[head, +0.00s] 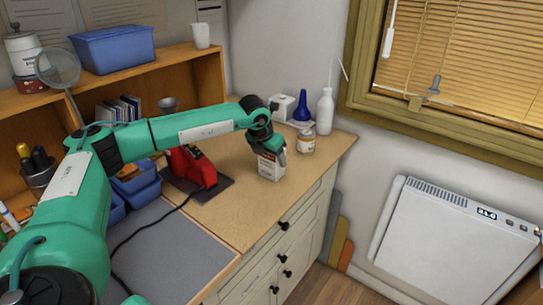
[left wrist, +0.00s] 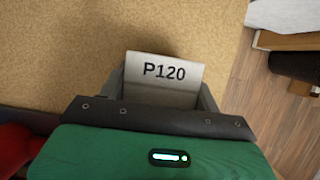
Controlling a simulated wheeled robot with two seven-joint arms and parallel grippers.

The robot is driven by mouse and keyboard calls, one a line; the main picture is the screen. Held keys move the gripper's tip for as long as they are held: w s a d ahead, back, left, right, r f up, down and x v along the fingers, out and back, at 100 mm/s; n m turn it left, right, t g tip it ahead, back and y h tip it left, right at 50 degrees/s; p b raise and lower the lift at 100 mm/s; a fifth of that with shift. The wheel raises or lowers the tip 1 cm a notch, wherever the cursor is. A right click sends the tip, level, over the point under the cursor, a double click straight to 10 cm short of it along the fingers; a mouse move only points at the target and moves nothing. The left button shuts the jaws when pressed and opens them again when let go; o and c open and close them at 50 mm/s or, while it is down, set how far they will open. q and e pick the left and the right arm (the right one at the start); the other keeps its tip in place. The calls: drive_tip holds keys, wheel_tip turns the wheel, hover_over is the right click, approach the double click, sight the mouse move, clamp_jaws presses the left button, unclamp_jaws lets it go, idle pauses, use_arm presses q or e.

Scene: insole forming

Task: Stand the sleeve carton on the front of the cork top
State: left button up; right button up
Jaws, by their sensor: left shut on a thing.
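The sleeve carton (head: 270,169) is a small white box with dark print, upright over the right part of the cork top (head: 237,218). My left gripper (head: 271,153) reaches down from above and is shut on its upper part. In the left wrist view the carton (left wrist: 163,88) shows its pale top marked P120, between the two grey fingers. I cannot tell whether its base touches the cork. The cork top (left wrist: 60,50) fills the left of the wrist view, with its edge to the right of the carton. My right gripper is not in view.
A red tool (head: 190,168) on a dark pad stands left of the carton, its black cable running forward. A jar (head: 306,142), a white bottle (head: 325,112) and a blue dropper bottle (head: 301,106) stand behind. Bare cork lies in front. A white heater (head: 455,240) is at right.

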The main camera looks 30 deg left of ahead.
use_arm(q)
drive_tip(key=o, duration=0.6)
drive_tip(key=shift+f, duration=0.2)
drive_tip(key=o, duration=0.5)
drive_tip(key=shift+c, duration=0.2)
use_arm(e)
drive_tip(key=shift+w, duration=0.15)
use_arm(q)
drive_tip(key=shift+r, duration=0.2)
drive_tip(key=shift+r, duration=0.15)
drive_tip(key=b+v, duration=0.1)
drive_tip(key=v, duration=1)
drive_tip(key=shift+s+r, duration=0.15)
drive_tip(key=shift+r, duration=0.2)
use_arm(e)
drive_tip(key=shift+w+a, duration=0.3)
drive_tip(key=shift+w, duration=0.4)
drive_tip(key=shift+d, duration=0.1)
